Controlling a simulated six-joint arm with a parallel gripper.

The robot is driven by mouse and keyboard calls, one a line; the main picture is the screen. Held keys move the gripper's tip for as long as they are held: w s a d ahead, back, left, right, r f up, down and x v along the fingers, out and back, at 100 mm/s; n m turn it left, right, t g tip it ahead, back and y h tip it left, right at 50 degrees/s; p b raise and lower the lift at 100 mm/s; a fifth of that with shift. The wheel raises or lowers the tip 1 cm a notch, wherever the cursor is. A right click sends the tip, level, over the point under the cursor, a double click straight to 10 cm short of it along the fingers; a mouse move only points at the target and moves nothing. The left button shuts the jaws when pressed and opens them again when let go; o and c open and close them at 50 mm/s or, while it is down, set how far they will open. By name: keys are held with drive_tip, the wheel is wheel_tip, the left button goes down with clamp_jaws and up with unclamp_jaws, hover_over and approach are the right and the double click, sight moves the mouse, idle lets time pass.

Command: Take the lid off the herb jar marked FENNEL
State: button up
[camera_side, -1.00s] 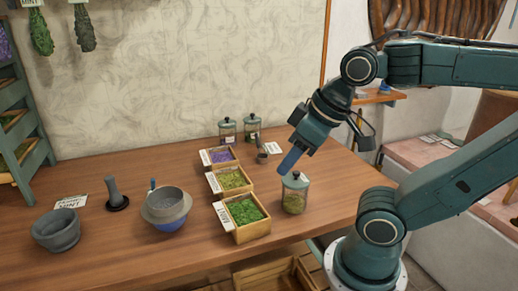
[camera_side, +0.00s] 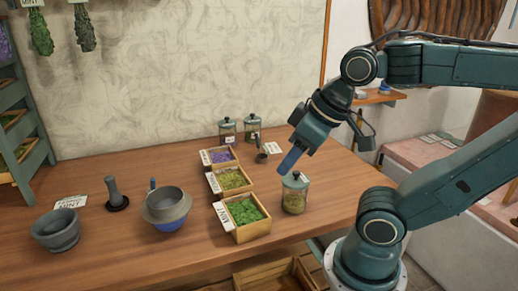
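A glass jar of green-brown herb (camera_side: 293,200) stands upright near the table's right front, and its lid (camera_side: 295,177) with a dark knob is on it. No label on this jar can be read. Two more lidded jars stand at the back, a left one (camera_side: 227,132) and a right one (camera_side: 252,129); their small labels are too small to read, so I cannot tell which is FENNEL. My gripper (camera_side: 287,166) points down and left just above the front jar's lid. I cannot see a gap between its fingers, and contact with the knob is unclear.
Wooden boxes of purple (camera_side: 221,156), olive (camera_side: 232,179) and green (camera_side: 244,212) herbs form a row left of the front jar. A bowl (camera_side: 166,206), a pestle (camera_side: 114,192) and a mortar (camera_side: 57,231) stand further left.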

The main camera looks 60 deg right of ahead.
idle(0.3)
drive_tip(key=o, duration=1.4)
drive_tip(key=shift+d, duration=0.1)
drive_tip(key=w+d+f+m+g+h, duration=0.1)
drive_tip(key=w+d+m+g, duration=0.1)
drive_tip(key=d+m, duration=0.7)
drive_tip(key=w+d+f+m+g, duration=0.2)
drive_tip(key=d+m+g, duration=0.1)
drive_tip(key=d+m, duration=0.6)
drive_tip(key=shift+w+d+f+m+g+h, duration=0.15)
drive_tip(key=shift+f+m+g+h, duration=0.15)
drive_tip(key=shift+h, duration=0.1)
hover_over(297, 172)
drive_tip(key=shift+a+f, duration=0.2)
drive_tip(key=shift+f, duration=1.95)
drive_tip(key=shift+a+f, duration=0.2)
drive_tip(key=shift+f, duration=1.9)
